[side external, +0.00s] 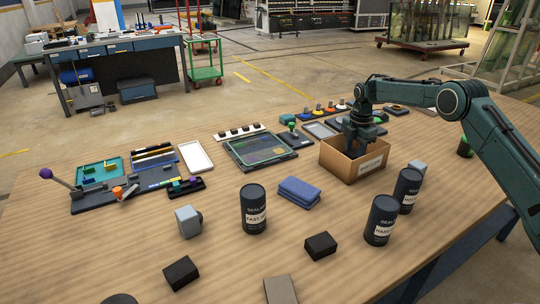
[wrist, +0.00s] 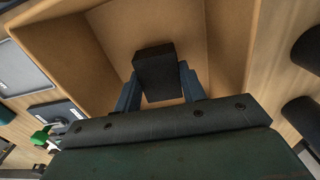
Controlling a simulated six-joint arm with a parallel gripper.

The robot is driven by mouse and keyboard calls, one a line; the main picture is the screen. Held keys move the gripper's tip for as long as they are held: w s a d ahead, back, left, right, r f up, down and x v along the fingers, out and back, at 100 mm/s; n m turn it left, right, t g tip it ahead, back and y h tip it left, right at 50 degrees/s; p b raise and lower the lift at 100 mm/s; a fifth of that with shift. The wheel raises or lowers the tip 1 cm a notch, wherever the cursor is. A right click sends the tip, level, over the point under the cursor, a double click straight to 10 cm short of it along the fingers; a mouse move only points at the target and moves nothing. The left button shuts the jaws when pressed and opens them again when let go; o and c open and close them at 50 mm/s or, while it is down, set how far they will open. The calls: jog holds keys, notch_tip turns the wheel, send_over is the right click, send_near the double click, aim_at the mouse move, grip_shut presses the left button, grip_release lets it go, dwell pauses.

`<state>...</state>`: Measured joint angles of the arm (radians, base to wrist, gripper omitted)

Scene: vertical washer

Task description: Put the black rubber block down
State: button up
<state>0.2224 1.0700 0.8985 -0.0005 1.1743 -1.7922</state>
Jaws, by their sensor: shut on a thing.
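My gripper (wrist: 158,85) is shut on a black rubber block (wrist: 155,70), which sits between its two fingers in the wrist view. The gripper is over and partly inside an open cardboard box (side external: 352,173). The box walls (wrist: 55,45) surround the block on the far sides in the wrist view. In the side view my gripper (side external: 358,145) reaches down into the box, and the front wall hides the held block. I cannot tell whether the block touches the box floor. Two other black blocks lie on the table, one at front centre (side external: 320,245) and one at front left (side external: 181,272).
A folded blue cloth (side external: 299,189) lies left of the box. Trays and parts line the table's back.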

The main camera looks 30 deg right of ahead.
aim_at(354, 152)
jog(key=shift+f, duration=0.65)
jog(key=shift+f, duration=0.15)
jog(key=o, duration=1)
notch_tip(354, 152, up, 12)
jog(key=shift+r, duration=0.2)
dwell(0.3)
